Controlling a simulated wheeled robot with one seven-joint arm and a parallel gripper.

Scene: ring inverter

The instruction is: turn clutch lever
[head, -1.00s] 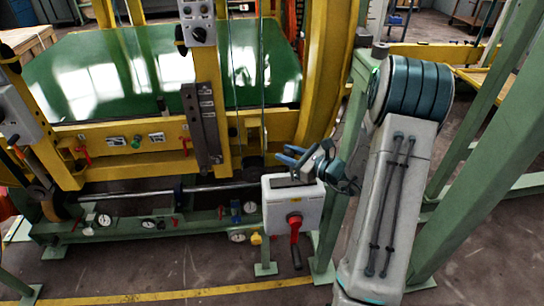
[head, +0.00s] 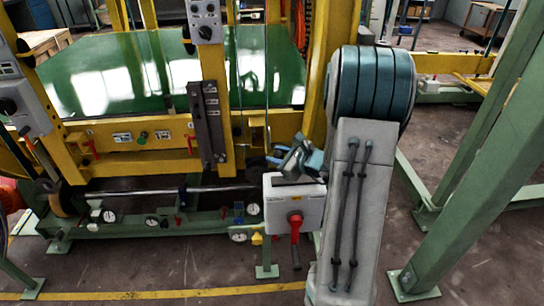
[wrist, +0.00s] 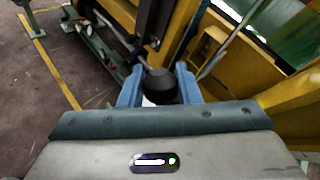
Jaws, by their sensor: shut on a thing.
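In the wrist view my gripper (wrist: 160,78) has its two blue fingers closed on either side of a round black knob (wrist: 160,90), which I take for the end of the clutch lever. A thin rod shows just beyond the knob. In the head view my gripper (head: 281,155) is above and behind the grey-white box (head: 285,207), beside the yellow frame. The knob is hard to make out there, partly hidden by the fingers and my arm.
A red handle (head: 295,228) hangs on the front of the box. The yellow frame (head: 140,172) with gauges below stands on the left. A green post (head: 455,180) slants on the right, with open floor between it and my arm.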

